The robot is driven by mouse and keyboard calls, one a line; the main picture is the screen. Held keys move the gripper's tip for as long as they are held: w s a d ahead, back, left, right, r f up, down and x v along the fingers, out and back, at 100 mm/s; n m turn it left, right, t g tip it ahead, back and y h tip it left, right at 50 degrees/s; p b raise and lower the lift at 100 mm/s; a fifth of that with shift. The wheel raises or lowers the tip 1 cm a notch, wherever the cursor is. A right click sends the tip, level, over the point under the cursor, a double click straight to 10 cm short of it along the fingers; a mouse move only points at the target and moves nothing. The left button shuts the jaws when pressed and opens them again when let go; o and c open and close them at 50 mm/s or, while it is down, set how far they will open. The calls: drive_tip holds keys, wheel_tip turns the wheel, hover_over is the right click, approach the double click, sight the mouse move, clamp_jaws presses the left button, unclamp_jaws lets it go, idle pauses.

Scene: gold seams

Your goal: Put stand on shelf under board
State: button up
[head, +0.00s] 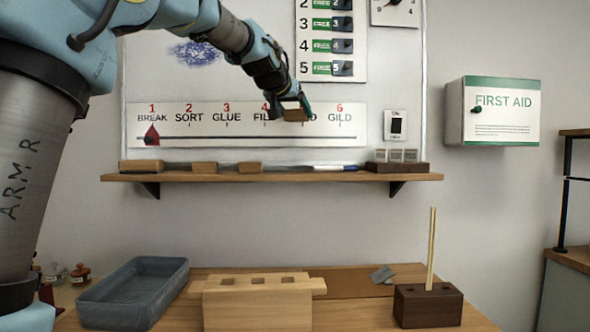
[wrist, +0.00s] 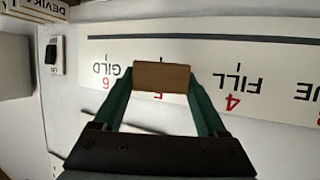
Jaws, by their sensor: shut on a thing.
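My gripper (head: 291,104) is raised in front of the white board (head: 230,80), over the strip with the words BREAK to GILD. It is shut on a small brown wooden stand (head: 294,115), a plain block. In the wrist view the stand (wrist: 162,76) sits between the two green fingertips of my gripper (wrist: 161,84), hiding part of the strip near number 5. The wooden shelf (head: 300,177) runs under the board, below the held stand and apart from it. Several similar wooden blocks (head: 204,167) stand on its left half.
A marker (head: 335,168) and a dark holder with pale cards (head: 397,167) lie on the shelf's right part; between the blocks and marker is some free room. Below are a grey tub (head: 135,290), a pale wooden block (head: 258,305) and a dark block with sticks (head: 428,305).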

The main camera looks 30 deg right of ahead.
wheel_tip(320, 180, down, 14)
drive_tip(key=shift+r+b, duration=0.1)
drive_tip(key=shift+b, duration=0.5)
drive_tip(key=o, duration=1.3)
drive_tip(key=b+v, duration=0.5)
drive_tip(key=v, duration=0.7)
